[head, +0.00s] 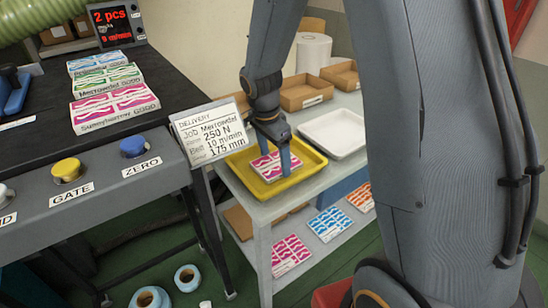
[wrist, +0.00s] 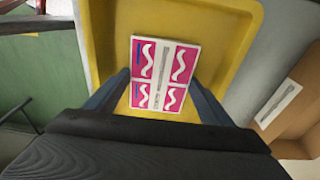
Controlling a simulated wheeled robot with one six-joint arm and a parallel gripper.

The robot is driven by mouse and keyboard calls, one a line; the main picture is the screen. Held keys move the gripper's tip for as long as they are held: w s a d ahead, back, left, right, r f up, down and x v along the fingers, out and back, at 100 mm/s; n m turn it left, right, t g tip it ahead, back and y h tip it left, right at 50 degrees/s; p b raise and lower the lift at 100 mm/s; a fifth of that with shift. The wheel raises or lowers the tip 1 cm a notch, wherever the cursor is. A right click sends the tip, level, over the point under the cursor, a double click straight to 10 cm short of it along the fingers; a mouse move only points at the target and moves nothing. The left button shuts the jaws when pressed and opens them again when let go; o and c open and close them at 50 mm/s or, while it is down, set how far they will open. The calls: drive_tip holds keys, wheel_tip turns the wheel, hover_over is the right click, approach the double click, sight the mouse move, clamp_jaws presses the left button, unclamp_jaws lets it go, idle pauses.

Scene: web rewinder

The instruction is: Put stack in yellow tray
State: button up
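The stack (head: 276,166) is a pack of pink-and-white cards with wavy marks. It is within the outline of the yellow tray (head: 262,188) on the side table. In the wrist view the stack (wrist: 165,62) lies between my two fingers, with the yellow tray (wrist: 225,45) around and beneath it. My gripper (head: 275,160) points down with a finger at each side of the stack; the fingertips (wrist: 161,82) appear to touch its edges. I cannot tell whether the stack rests on the tray floor or hangs just above it.
A white tray (head: 333,133) and brown boxes (head: 306,91) stand beside the yellow tray. A delivery sign (head: 210,132) stands close at its left. More packs (head: 115,106) lie on the black machine top, others (head: 329,223) on the lower shelf.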

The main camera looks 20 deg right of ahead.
sight(270, 166)
drive_tip(key=o, duration=0.4)
drive_tip(key=shift+c, duration=0.2)
drive_tip(key=shift+r, duration=0.1)
wheel_tip(270, 166, up, 12)
drive_tip(key=a+b, duration=0.2)
drive_tip(key=s+d+f+n+y, duration=0.1)
drive_tip(key=s+f+n, duration=0.3)
drive_tip(key=s+n, duration=0.3)
drive_tip(key=s+d+f+n, duration=0.1)
drive_tip(key=s+f+n, duration=0.3)
drive_tip(key=s+n, duration=0.3)
drive_tip(key=shift+s+f+y, duration=0.4)
drive_tip(key=shift+s, duration=1.2)
